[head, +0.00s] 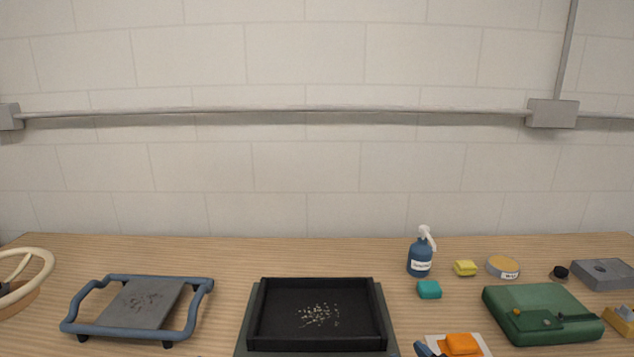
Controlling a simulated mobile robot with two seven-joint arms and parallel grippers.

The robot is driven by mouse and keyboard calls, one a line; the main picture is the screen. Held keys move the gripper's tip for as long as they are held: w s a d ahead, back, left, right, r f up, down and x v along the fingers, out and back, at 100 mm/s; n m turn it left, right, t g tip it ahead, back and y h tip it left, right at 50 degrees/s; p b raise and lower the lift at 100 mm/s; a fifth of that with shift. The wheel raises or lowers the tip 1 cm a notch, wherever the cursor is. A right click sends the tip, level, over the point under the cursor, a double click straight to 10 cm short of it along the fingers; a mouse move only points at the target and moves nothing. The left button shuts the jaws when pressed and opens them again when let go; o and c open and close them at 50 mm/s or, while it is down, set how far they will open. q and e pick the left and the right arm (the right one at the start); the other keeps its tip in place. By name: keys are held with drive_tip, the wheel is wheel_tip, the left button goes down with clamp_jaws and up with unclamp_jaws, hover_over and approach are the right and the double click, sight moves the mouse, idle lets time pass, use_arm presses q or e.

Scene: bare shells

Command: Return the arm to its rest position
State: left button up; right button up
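Neither of my arms and neither gripper shows in the head view. The wooden bench (225,262) runs across the lower part of the picture. A black tray (262,312) with pale crumbs scattered on its floor stands at the front middle, on a dark green base. I cannot see what lies below the picture's lower edge.
Left are a blue-framed stand (75,310) with a grey plate (142,302) and a cream ring (45,258). The back middle is clear.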

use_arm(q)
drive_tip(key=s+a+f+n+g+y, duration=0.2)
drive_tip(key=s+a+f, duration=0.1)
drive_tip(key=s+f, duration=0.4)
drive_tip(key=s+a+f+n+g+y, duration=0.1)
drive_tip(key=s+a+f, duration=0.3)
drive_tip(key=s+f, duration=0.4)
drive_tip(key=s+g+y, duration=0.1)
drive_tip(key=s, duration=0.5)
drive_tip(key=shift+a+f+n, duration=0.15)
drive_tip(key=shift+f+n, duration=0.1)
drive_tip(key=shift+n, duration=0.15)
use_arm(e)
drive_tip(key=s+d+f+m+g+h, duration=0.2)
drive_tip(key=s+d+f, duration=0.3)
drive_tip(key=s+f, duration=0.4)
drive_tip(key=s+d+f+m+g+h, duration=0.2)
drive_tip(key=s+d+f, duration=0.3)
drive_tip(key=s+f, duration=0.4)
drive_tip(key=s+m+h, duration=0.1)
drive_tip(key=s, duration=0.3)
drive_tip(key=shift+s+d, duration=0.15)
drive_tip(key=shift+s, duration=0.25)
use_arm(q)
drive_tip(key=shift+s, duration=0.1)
